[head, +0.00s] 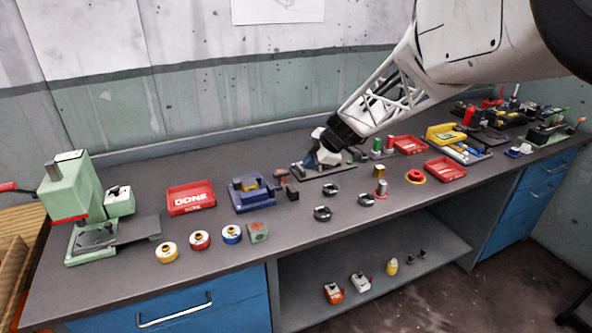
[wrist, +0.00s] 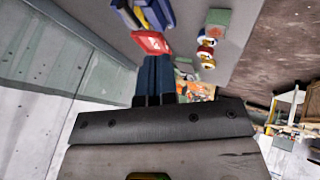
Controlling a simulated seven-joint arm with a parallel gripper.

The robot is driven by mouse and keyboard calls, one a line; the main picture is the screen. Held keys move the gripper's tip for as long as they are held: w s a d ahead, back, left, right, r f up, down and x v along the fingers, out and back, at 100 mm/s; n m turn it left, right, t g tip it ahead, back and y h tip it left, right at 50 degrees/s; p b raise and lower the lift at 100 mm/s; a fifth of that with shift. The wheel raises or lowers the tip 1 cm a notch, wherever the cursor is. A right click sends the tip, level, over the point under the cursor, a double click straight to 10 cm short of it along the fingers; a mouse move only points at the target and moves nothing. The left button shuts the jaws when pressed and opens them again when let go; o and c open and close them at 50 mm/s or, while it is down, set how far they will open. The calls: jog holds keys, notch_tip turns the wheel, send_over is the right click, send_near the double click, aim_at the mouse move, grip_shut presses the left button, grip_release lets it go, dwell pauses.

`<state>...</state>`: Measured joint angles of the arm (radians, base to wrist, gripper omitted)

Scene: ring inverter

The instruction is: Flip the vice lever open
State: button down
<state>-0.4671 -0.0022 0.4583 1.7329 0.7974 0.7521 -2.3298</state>
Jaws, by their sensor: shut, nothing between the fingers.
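A blue, vice-like fixture (head: 253,195) with a yellow part in it stands on the bench, left of the middle. It also shows at the top of the wrist view (wrist: 138,15). I cannot make out its lever clearly. My gripper (head: 310,163) is to the right of this fixture and apart from it, low over a dark plate (head: 328,170) on the bench. Its blue fingers (wrist: 153,78) are together, with nothing between them, and point left along the bench. The arm's end hides part of what stands on that plate.
A red DONE tray (head: 191,199) lies left of the blue fixture. A green press (head: 93,205) stands at the far left. Several ring-like parts and a green block (head: 258,232) line the front edge. Small brown and black items (head: 292,193) sit between fixture and gripper.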

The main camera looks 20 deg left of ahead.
send_near(280, 181)
jog(key=s+f, duration=0.3)
jog(key=s, duration=0.1)
jog(key=w+a, duration=0.2)
jog(key=w, duration=0.1)
jog(key=shift+a+f, duration=0.15)
dwell(0.4)
dwell(0.3)
